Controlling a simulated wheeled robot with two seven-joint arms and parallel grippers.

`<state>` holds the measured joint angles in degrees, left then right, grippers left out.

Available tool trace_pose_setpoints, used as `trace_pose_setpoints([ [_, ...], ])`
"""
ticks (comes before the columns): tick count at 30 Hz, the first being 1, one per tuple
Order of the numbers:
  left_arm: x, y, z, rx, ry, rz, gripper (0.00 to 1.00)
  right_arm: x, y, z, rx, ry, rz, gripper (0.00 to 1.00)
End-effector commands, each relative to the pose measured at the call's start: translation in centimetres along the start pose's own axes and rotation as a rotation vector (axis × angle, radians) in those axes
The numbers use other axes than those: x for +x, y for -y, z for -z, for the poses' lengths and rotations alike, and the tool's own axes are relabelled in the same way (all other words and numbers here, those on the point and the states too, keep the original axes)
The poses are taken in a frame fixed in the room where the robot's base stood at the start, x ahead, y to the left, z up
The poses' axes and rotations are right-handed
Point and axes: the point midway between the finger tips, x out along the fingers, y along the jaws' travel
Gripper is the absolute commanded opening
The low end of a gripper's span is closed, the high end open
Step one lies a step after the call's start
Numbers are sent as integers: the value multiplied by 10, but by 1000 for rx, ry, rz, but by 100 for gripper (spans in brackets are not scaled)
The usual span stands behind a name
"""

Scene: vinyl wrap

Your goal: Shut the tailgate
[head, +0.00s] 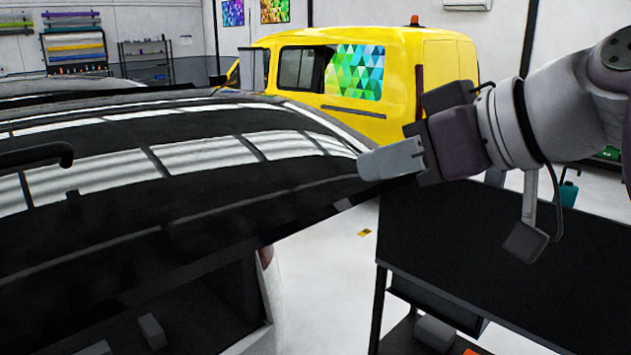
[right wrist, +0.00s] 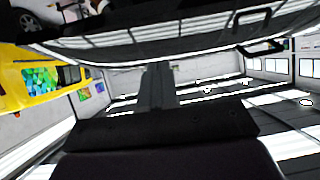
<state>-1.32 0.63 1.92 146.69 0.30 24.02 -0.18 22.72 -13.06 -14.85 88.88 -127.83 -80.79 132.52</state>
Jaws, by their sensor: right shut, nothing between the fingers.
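The tailgate (head: 230,195) is a large glossy black panel with window reflections. It is raised and spans the left and middle of the head view, with the dark opening of the car (head: 190,315) below it. My right gripper (head: 375,163) is shut and empty, with its fingertips at the right edge of the tailgate. I cannot tell whether they touch it. In the right wrist view the closed fingers (right wrist: 158,85) point toward the dark tailgate (right wrist: 150,25) across the top. My left gripper is not in view.
A black-topped workbench (head: 500,250) stands at the lower right, under my right arm. A yellow van (head: 400,75) with a colourful panel is parked behind. A rack of rolls (head: 75,48) stands at the far left. Pale floor shows between the car and bench.

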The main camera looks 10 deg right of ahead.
Motion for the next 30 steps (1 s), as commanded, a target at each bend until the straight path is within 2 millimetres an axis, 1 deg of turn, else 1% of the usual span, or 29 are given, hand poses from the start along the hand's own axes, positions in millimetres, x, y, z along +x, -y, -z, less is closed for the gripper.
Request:
trace_pose_setpoints([
  [9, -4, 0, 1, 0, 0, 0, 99, 67, 3, 0, -4, 0, 10, 0],
  [13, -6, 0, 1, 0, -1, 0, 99, 94, 2, 0, -3, -1, 9, 0],
  [15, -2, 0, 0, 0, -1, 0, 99, 102, 1, -12, -2, -2, 4, 0],
  [21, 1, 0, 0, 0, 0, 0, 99, 116, 1, -26, -2, -4, 3, 0],
  [30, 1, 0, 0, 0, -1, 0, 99, 119, 1, -28, -2, -4, 3, 0],
])
